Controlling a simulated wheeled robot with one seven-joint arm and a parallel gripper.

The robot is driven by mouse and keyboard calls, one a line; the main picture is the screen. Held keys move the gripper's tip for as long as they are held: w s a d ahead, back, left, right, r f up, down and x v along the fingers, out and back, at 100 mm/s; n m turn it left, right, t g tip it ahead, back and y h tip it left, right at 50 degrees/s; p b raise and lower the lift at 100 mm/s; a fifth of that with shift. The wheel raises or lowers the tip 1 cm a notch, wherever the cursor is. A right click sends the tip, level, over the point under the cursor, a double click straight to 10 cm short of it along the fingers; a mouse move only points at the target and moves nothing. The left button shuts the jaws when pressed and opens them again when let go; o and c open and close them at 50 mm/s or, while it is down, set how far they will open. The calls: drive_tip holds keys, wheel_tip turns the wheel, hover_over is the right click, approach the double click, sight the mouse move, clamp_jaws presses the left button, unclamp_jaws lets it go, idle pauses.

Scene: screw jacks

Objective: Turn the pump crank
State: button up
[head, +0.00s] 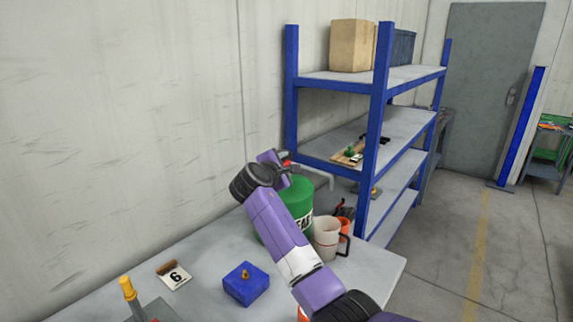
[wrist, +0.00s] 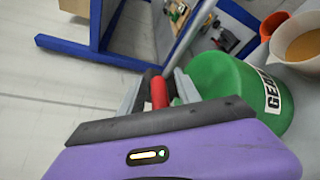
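A green drum (head: 295,200) with a white lettered label stands on the table, partly behind my arm. It also shows in the wrist view (wrist: 220,85). The crank's red handle (wrist: 159,92) is at the drum's near side in the wrist view; only a bit of red shows in the head view (head: 287,163). My gripper (wrist: 162,82) has its grey fingers on either side of the red handle. I cannot tell whether they touch or grip it. The rest of the crank is largely hidden by my gripper.
A white mug (head: 327,238) and an orange cup (head: 344,236) stand close right of the drum. A blue block (head: 246,286), a number 6 card (head: 174,276) and a yellow-handled item (head: 129,288) are at the front left. Blue shelving (head: 379,110) stands behind; the wall is left.

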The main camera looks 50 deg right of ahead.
clamp_jaws()
drive_tip(key=shift+f, duration=0.25)
idle(1.0)
